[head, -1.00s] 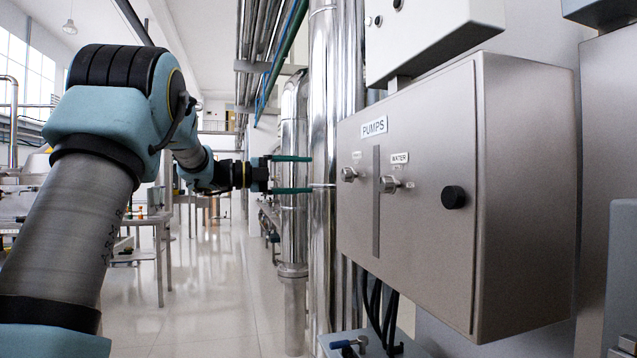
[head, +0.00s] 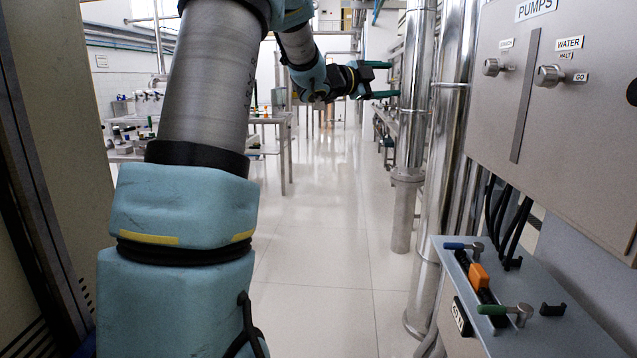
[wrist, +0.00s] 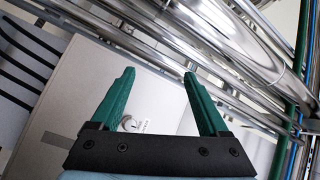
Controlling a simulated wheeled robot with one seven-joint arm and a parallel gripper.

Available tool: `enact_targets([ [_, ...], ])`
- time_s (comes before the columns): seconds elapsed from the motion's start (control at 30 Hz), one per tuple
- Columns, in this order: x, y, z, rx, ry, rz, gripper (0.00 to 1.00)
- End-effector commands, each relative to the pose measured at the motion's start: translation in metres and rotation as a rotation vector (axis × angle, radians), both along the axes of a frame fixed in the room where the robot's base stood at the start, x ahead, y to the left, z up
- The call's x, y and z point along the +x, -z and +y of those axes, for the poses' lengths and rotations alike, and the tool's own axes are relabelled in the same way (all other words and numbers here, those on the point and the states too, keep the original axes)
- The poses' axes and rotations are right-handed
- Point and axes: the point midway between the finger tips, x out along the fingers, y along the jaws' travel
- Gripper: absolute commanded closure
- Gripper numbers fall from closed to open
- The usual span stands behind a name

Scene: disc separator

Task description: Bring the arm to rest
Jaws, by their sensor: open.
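My gripper (head: 385,79) is in the upper middle of the head view, at the end of my raised arm. Its two green fingers are apart and point right, toward the shiny vertical pipes. Nothing is between them. In the wrist view the fingers of my gripper (wrist: 158,100) are spread and empty. Behind them lies the steel panel face, with a small knob and label showing beside the left finger. From these views I cannot tell how far the fingertips are from the pipes.
A steel PUMPS box (head: 580,100) with knobs is on the right. Below it a shelf (head: 560,325) holds blue-, orange- and green-handled parts. Shiny pipes (head: 450,130) stand left of the box. A bench (head: 270,125) stands at the back left. The middle floor (head: 320,250) is clear.

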Motion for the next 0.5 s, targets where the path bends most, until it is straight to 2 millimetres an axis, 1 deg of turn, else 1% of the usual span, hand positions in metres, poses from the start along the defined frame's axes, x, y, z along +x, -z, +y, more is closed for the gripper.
enact_targets([
  [0.03, 0.008, 0.02, 0.027, -0.022, -0.139, 0.116, 0.22],
  [0.07, 0.012, 0.033, 0.044, -0.035, -0.221, 0.188, 0.22],
  [0.1, 0.015, 0.053, 0.066, -0.05, -0.325, 0.283, 0.22],
  [0.17, 0.011, 0.084, 0.097, -0.069, -0.467, 0.42, 0.22],
  [0.2, 0.004, 0.104, 0.117, -0.081, -0.553, 0.508, 0.22],
  [0.23, -0.003, 0.12, 0.131, -0.088, -0.614, 0.575, 0.22],
  [0.27, -0.011, 0.135, 0.144, -0.095, -0.674, 0.641, 0.22],
  [0.3, -0.024, 0.156, 0.161, -0.102, -0.749, 0.727, 0.22],
  [0.37, -0.048, 0.185, 0.183, -0.113, -0.857, 0.853, 0.22],
  [0.4, -0.067, 0.204, 0.197, -0.118, -0.924, 0.938, 0.22],
  [0.47, -0.097, 0.23, 0.214, -0.124, -1.021, 1.062, 0.22],
  [0.5, -0.12, 0.246, 0.224, -0.127, -1.082, 1.145, 0.22],
])
